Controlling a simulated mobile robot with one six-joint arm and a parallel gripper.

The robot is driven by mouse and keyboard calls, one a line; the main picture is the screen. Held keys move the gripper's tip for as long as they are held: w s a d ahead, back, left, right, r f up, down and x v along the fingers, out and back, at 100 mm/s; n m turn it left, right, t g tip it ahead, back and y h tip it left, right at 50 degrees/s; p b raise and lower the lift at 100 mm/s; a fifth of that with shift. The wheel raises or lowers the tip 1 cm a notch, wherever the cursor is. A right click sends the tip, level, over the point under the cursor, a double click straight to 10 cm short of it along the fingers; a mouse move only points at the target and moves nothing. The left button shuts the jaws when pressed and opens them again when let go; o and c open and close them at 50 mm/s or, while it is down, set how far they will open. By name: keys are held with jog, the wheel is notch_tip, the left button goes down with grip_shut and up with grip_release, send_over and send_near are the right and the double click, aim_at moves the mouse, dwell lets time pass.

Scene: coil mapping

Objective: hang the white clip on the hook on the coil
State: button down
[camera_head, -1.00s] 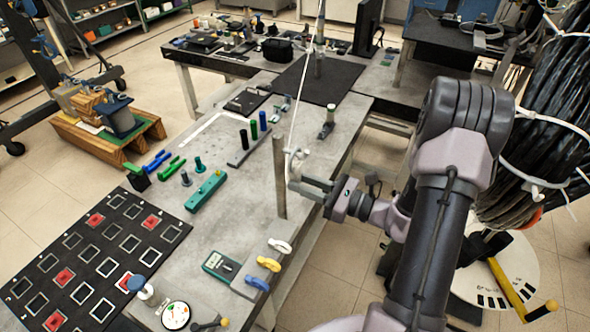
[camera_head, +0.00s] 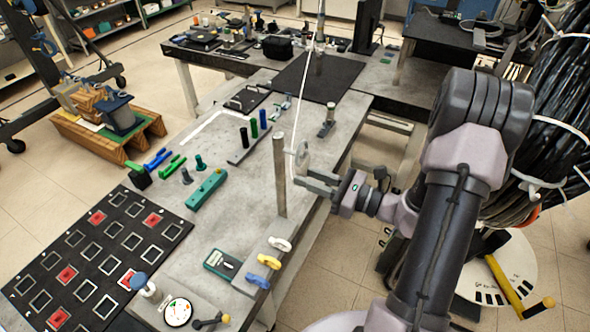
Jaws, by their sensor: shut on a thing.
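My gripper (camera_head: 306,182) is shut on a small pale, ring-like thing (camera_head: 303,157), beside the upright metal post; its exact shape is unclear. A thin white cord (camera_head: 303,85) runs down from the top of the view to it, but whether they are joined is unclear. A white clip (camera_head: 280,243) lies at the right edge of the near bench, beside a yellow clip (camera_head: 269,262) and a blue one (camera_head: 258,281), below my gripper and apart from it. The coil (camera_head: 555,130) is a thick bundle of black cable with white ties at the right. I cannot make out its hook.
The metal post (camera_head: 280,175) stands close left of my gripper. The near bench (camera_head: 235,215) carries a green block (camera_head: 207,190), a green meter (camera_head: 222,262) and a black grid mat (camera_head: 95,255). Open floor (camera_head: 345,258) lies between bench and coil.

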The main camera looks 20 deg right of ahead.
aim_at(305, 176)
jog(key=shift+d, duration=0.1)
jog(key=shift+v, duration=1.4)
jog(key=shift+s+d+b, duration=0.3)
jog(key=shift+s+d, duration=0.1)
jog(key=shift+s, duration=0.2)
jog(key=s+d+f+m+g+h+b, duration=0.3)
jog(key=s+d+m+h+b, duration=0.2)
jog(key=s+d+m+h, duration=1.3)
jog(key=shift+s+d+h, duration=3.6)
jog(key=shift+s+d, duration=3.15)
jog(key=shift+d, duration=0.45)
